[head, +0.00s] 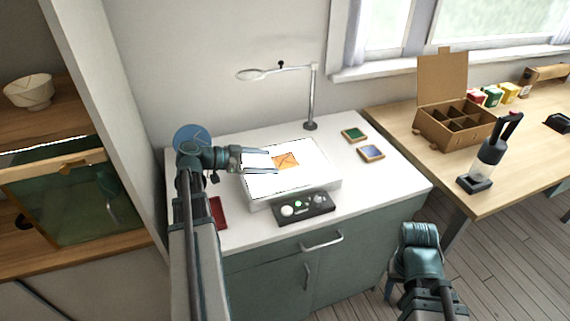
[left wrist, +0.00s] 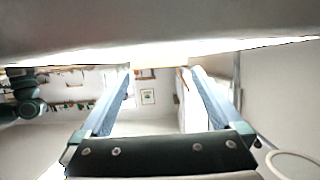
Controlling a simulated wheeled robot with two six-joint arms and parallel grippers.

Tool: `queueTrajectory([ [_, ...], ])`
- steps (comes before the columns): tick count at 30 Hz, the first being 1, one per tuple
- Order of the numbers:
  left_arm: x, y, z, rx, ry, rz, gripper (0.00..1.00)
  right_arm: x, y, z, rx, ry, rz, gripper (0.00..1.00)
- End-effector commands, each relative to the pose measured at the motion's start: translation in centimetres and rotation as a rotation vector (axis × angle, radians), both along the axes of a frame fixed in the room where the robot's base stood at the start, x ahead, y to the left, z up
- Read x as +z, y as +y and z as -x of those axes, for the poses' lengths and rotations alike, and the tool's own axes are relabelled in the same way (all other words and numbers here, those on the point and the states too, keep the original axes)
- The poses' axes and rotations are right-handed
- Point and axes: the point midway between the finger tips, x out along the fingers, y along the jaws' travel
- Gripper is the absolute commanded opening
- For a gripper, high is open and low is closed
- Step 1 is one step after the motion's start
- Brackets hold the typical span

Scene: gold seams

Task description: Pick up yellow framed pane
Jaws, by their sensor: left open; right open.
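The yellow framed pane (head: 286,160), orange-yellow with dark lines, lies on the white light box (head: 323,184) in the head view. My left gripper (head: 271,162) reaches in from the left over the light box. It is open, with its fingertips at the pane's left side; I cannot tell whether they touch it. In the left wrist view the two fingers (left wrist: 160,92) are apart with nothing visible between them, and the pane does not show. My right arm is at the lower right, in front of the cabinet; its fingertips cannot be made out.
A green pane (head: 354,134) and a blue pane (head: 371,153) lie on the white top to the right. A lamp (head: 311,100) stands behind the light box, and a control panel (head: 304,207) is in front. A red item (head: 218,212) lies left. A divided cardboard box (head: 450,134) stands on the wooden table.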

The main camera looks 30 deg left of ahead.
Motion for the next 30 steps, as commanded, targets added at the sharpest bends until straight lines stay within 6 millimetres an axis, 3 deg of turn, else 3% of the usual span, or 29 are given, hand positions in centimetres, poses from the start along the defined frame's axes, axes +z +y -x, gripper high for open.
queueTrajectory([
  [10, -1.3, -2.9, -3.3, -0.003, 0.001, 0.001, 1.0, -1.3, 0.0, 0.0, 0.0, 0.0, 0.0, 0.5],
  [18, -1.2, -3.1, -3.6, 0.0, 0.0, 0.0, 1.0, -1.2, 0.0, 0.0, 0.0, 0.0, 0.0, 0.5],
  [30, -1.2, -3.1, -3.5, -0.001, 0.0, 0.0, 0.28, -1.2, 0.0, 0.0, 0.0, 0.0, 0.0, 0.5],
])
